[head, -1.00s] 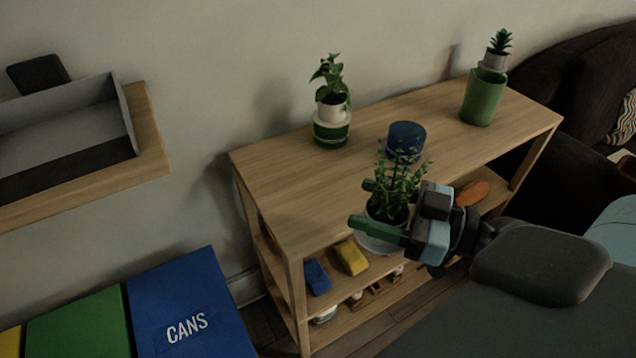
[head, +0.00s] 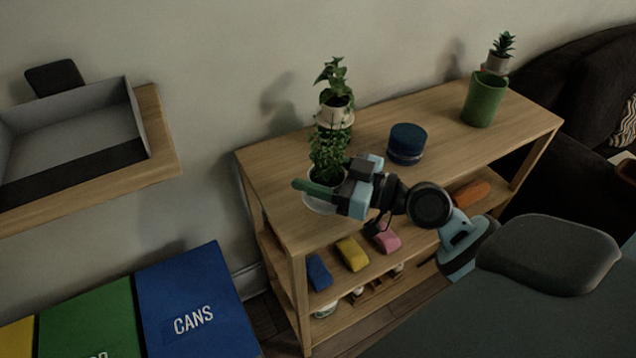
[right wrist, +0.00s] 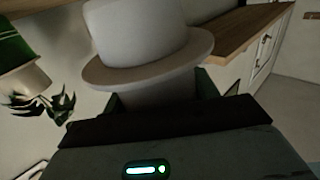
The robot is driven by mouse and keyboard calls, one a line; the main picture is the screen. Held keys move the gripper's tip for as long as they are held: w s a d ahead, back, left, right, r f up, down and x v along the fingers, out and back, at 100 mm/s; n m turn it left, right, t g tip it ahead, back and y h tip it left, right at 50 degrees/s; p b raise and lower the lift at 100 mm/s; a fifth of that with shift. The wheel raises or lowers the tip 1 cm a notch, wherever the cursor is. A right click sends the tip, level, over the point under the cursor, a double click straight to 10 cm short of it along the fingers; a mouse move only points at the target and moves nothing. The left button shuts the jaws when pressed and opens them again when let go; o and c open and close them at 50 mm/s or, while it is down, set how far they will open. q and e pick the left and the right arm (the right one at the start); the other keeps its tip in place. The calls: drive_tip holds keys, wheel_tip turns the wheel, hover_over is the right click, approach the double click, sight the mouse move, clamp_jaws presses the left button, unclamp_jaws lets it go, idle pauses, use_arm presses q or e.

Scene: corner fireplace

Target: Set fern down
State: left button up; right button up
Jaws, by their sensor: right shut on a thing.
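The fern (head: 327,150) is a bushy green plant in a white pot with a wide pale rim (head: 318,205). It appears upright, over the left end of the wooden shelf top (head: 385,195). My right gripper (head: 325,190) is shut on the pot, its fingers at the pot's side. In the right wrist view the pale pot (right wrist: 140,35) fills the space in front of the jaws. I cannot tell whether the pot's base touches the wood. My left gripper is not in view.
A leafy plant in a white and green pot (head: 334,117) stands just behind the fern. Colored blocks lie on the shelf below.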

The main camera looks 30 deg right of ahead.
wheel_tip(320, 180, down, 3)
drive_tip(key=shift+b, duration=0.3)
drive_tip(key=shift+f, duration=0.25)
drive_tip(key=shift+f+b, duration=0.25)
drive_tip(key=shift+b, duration=0.05)
drive_tip(key=o, duration=1.1)
drive_tip(key=shift+r, duration=0.1)
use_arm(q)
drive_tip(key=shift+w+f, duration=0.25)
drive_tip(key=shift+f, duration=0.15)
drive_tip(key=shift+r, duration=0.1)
